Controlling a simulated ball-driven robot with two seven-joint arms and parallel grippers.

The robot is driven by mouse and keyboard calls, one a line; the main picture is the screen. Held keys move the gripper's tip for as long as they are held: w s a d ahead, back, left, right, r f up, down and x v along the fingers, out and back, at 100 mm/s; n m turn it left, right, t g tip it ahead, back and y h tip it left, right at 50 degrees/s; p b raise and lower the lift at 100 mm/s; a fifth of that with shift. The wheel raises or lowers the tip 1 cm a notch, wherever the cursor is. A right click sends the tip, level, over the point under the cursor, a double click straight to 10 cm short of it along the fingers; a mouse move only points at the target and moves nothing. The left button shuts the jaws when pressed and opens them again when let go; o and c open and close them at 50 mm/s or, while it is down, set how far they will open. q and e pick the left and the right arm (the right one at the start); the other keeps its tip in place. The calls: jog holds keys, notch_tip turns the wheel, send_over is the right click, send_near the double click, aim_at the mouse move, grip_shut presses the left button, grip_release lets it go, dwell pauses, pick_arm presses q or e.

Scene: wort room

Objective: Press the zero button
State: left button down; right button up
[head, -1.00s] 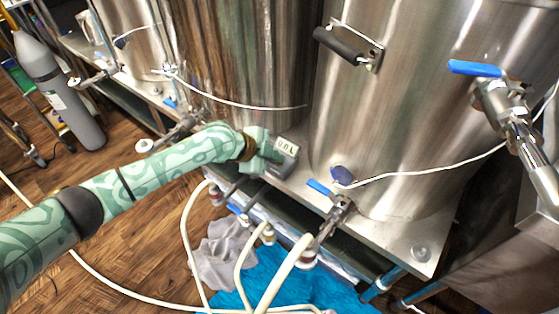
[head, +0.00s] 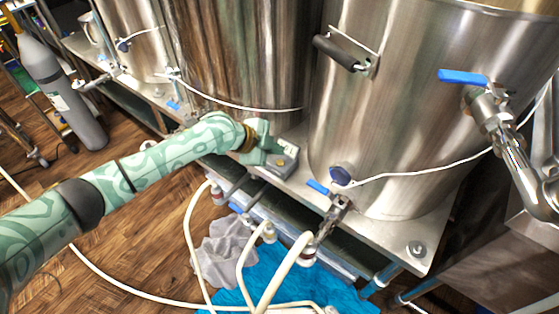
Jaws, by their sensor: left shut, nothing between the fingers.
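A small grey box (head: 286,156) with a face on top sits on the steel shelf between two large steel kettles. A small yellowish spot, perhaps a button, shows on its top face. The zero button itself is too small to make out for sure. My left gripper (head: 268,153) is shut and empty, at the left side of the box, and covers part of it. I cannot tell whether its fingertips touch the box. My right gripper is not in view.
The right kettle (head: 400,110) and the middle kettle (head: 235,60) stand close behind the box. Blue-handled valves (head: 463,77) and white hoses (head: 190,240) are at the right and in front. A grey cloth (head: 217,252) and a blue cloth (head: 260,275) lie below.

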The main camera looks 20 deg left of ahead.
pick_arm(q)
notch_tip(320, 180, up, 3)
jog(key=shift+r+p, duration=0.1)
jog(key=shift+p, duration=0.6)
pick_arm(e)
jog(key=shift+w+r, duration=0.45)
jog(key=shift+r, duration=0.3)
